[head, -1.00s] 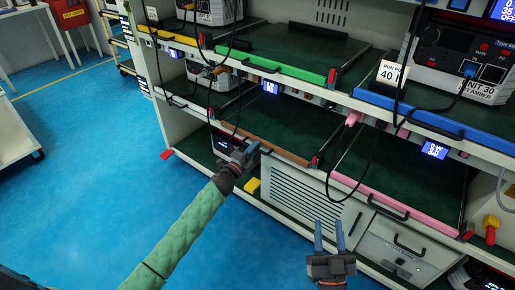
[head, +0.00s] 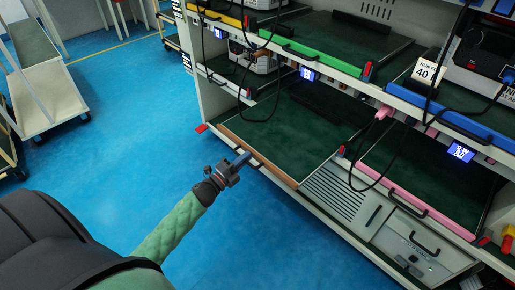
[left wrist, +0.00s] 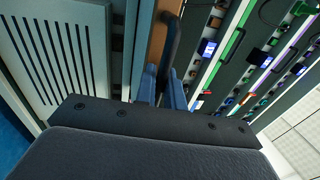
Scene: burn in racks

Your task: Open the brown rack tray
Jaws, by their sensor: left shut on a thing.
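The brown rack tray (head: 258,152) has a dark green deck and a brown front edge. It sticks out from the lower level of the rack, past the front of the pink tray beside it. My left gripper (head: 240,161) is at the tray's front edge, near the middle. In the left wrist view my left gripper's blue fingers (left wrist: 165,88) are shut on the tray's black handle (left wrist: 172,38), with the brown front edge (left wrist: 148,45) beside it. The tray's deck looks empty. My right gripper is out of the head view.
A pink tray (head: 420,212) is to the right on the same level. Green (head: 315,58) and blue (head: 450,122) trays are above. Black cables (head: 350,170) hang in front of the rack. Blue floor (head: 110,130) is clear at left; a grey cart (head: 50,95) stands farther back.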

